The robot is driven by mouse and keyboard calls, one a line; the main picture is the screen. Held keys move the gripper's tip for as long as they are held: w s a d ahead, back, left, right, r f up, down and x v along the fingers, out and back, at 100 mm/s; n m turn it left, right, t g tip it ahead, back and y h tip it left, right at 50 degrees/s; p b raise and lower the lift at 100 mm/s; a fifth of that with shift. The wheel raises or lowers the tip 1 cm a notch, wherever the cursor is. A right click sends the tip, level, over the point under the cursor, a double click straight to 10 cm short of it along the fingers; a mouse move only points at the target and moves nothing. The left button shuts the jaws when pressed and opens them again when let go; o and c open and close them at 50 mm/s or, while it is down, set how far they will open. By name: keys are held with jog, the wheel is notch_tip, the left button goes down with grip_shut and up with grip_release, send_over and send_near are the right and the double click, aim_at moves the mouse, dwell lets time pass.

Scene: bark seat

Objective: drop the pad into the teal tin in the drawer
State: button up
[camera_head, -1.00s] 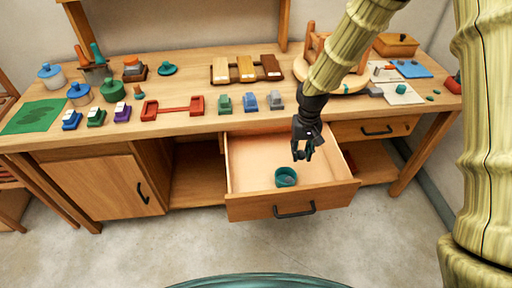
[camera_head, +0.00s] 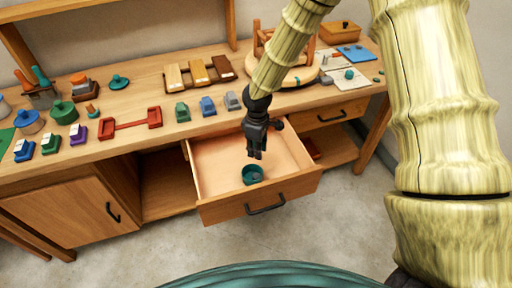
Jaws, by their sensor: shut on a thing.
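The teal tin (camera_head: 253,175) stands upright on the floor of the open drawer (camera_head: 211,172), near its front. Its inside looks darker, and I cannot make out what is in it. My gripper (camera_head: 257,154) points down over the drawer, just above and behind the tin in the picture. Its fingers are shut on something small. I take this to be the pad, but the dark fingers hide it and I cannot make out its shape. The height between the fingertips and the tin is hard to judge.
The drawer front (camera_head: 258,199) with its dark handle sticks out from the wooden bench. On the bench top stand a red holder (camera_head: 130,124), several small coloured blocks (camera_head: 208,106), wooden blocks (camera_head: 199,71) and a round wooden board (camera_head: 300,77). The floor in front is clear.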

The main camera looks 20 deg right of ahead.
notch_tip(320, 180, down, 5)
jog(key=b, duration=0.3)
jog(key=shift+f+b, duration=0.15)
jog(key=shift+b, duration=0.25)
jog(key=o, duration=0.7)
jog(key=shift+o, duration=0.2)
notch_tip(320, 180, up, 12)
jog(key=shift+d, duration=0.1)
dwell(0.4)
